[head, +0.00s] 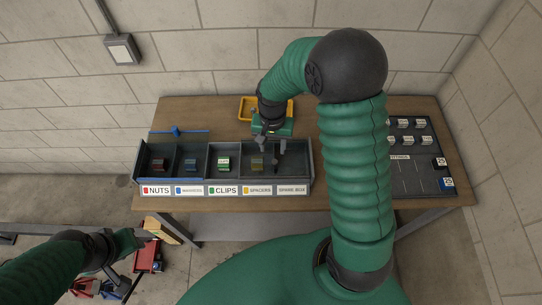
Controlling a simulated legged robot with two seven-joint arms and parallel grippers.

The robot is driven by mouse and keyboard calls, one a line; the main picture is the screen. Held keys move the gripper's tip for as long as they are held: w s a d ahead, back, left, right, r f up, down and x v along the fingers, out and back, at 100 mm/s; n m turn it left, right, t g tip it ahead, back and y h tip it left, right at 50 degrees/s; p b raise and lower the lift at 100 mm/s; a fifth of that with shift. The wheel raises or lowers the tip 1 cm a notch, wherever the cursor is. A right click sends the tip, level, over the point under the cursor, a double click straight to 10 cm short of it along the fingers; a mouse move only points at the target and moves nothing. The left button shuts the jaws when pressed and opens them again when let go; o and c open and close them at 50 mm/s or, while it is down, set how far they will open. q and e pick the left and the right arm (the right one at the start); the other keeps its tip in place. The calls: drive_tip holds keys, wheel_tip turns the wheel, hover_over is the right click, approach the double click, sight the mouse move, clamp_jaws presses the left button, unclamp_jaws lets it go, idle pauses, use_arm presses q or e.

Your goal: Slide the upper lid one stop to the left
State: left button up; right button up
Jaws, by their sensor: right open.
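A long grey divided box (308,165) stands on the wooden table, with front labels NUTS, WASHERS, CLIPS, SPACERS and SPARE BOX. A blue bar (195,131) with a small raised knob runs behind its two left compartments. Blue edging also shows along the front left. I cannot make out a lid panel clearly or tell which lid is upper. My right gripper (268,146) points down over the right part of the box, near the SPACERS and SPARE BOX compartments. It is open; contact is too small to tell. My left gripper (137,240) is low at left, away from the box.
A yellow tray (247,104) lies behind my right gripper. A dark panel (407,180) with several small labelled blocks is at the table's right.

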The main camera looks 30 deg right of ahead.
hover_over(275, 161)
drive_tip(key=a, duration=0.2)
wheel_tip(275, 161, down, 5)
drive_tip(key=d+f, duration=0.1)
drive_tip(key=f, duration=0.1)
drive_tip(key=d+f+p, duration=0.1)
drive_tip(key=f, duration=0.1)
drive_tip(key=d+f+p, duration=0.1)
drive_tip(key=f, duration=0.1)
drive_tip(key=shift+w+f, duration=0.15)
drive_tip(key=shift+f, duration=0.15)
drive_tip(key=shift+s+a, duration=0.15)
drive_tip(key=shift+s, duration=0.05)
drive_tip(key=shift+a, duration=0.3)
drive_tip(key=shift+a+r, duration=0.25)
drive_tip(key=shift+a, duration=0.25)
drive_tip(key=c, duration=0.4)
drive_tip(key=shift+w+a, duration=0.1)
drive_tip(key=shift+c, duration=2.3)
drive_tip(key=shift+d, duration=0.25)
clamp_jaws()
drive_tip(key=shift+d, duration=0.35)
drive_tip(key=shift+a, duration=0.2)
use_arm(q)
drive_tip(key=shift+w+d+r, duration=0.1)
drive_tip(key=shift+w+r, duration=0.05)
drive_tip(key=shift+r, duration=0.4)
drive_tip(key=shift+w+d+r, duration=0.1)
drive_tip(key=shift+w+r, duration=0.05)
drive_tip(key=shift+r, duration=0.4)
